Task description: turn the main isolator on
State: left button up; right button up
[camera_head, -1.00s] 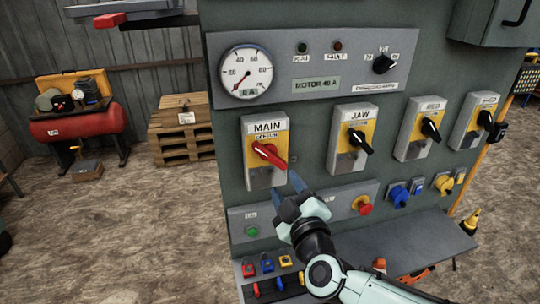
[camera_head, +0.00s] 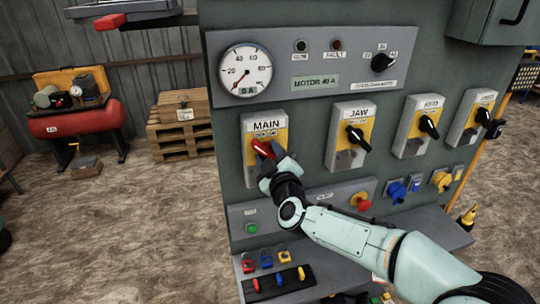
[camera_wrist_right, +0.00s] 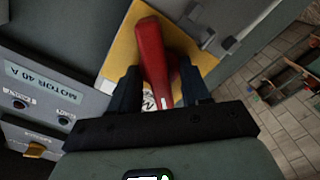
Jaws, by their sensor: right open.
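The main isolator (camera_head: 279,123) is a grey box with a yellow plate, labelled MAIN, on the left of the panel. Its red handle (camera_head: 262,147) slants from upper left to lower right. My right gripper (camera_head: 272,163) is at the handle and covers its lower part. In the right wrist view the red handle (camera_wrist_right: 151,55) lies between the two dark fingers of my right gripper (camera_wrist_right: 160,90). The fingers are apart, one on each side of the handle. I cannot tell whether either finger touches it. My left gripper is not in view.
To the right are the JAW isolator (camera_head: 352,137) and further black-handled isolators. Below are a green button (camera_head: 252,228) and a red stop button (camera_head: 361,201). A shelf (camera_head: 415,245) juts out under the panel. An ammeter (camera_head: 245,70) sits above MAIN.

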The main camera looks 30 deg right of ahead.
grip_shut()
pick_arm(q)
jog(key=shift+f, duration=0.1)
pick_arm(e)
jog(key=shift+m, duration=0.3)
jog(key=m+b, duration=0.1)
jog(key=m, duration=0.3)
jog(key=shift+d, duration=0.1)
jog(key=m+b, duration=0.1)
jog(key=m, duration=0.4)
jog(key=m+b, duration=0.1)
jog(key=m, duration=0.3)
jog(key=shift+b, duration=0.4)
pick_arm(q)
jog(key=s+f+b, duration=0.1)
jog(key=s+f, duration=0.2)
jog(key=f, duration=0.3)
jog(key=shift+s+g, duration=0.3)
pick_arm(e)
jog(key=shift+m, duration=2.4)
